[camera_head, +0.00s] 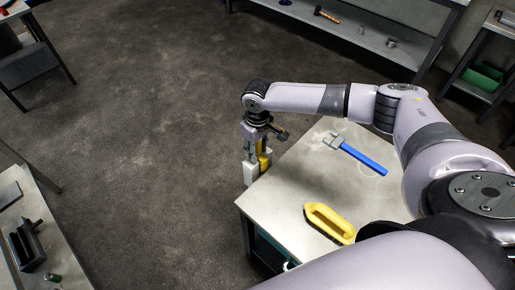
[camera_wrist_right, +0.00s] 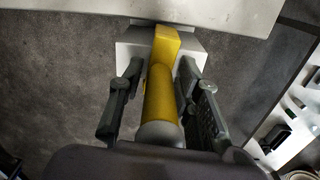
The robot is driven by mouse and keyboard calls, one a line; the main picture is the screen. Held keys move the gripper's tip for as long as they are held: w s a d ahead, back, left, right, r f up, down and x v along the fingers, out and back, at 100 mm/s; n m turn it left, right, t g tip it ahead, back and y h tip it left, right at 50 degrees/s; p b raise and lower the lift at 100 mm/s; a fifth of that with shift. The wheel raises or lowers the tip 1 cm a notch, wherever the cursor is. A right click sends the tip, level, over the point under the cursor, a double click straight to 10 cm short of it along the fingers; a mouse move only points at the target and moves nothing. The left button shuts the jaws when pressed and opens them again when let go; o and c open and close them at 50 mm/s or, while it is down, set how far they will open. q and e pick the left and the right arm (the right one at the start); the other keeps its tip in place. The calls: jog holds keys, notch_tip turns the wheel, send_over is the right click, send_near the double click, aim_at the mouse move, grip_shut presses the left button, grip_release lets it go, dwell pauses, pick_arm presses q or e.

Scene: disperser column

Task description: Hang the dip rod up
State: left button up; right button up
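The dip rod appears as a yellow bar with a grey rounded end in the right wrist view (camera_wrist_right: 161,95); part of it also shows at the table's left edge in the head view (camera_head: 263,157). My right gripper (camera_head: 258,150) is over that edge, pointing down. Its fingers (camera_wrist_right: 160,88) stand on both sides of the yellow bar, with narrow gaps showing, so it looks open around it. A pale grey block (camera_wrist_right: 128,48) sits behind the bar against the table edge. Whether the bar rests in the block cannot be told. My left gripper is out of view.
A shelf (camera_head: 350,35) is at the back. Another bench (camera_head: 55,265) is at lower left. The floor between is clear.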

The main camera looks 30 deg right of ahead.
jog(key=shift+o, duration=1.2)
jog(key=shift+r, duration=0.1)
notch_tip(320, 180, up, 12)
jog(key=shift+f, duration=0.1)
jog(key=shift+s+f, duration=0.1)
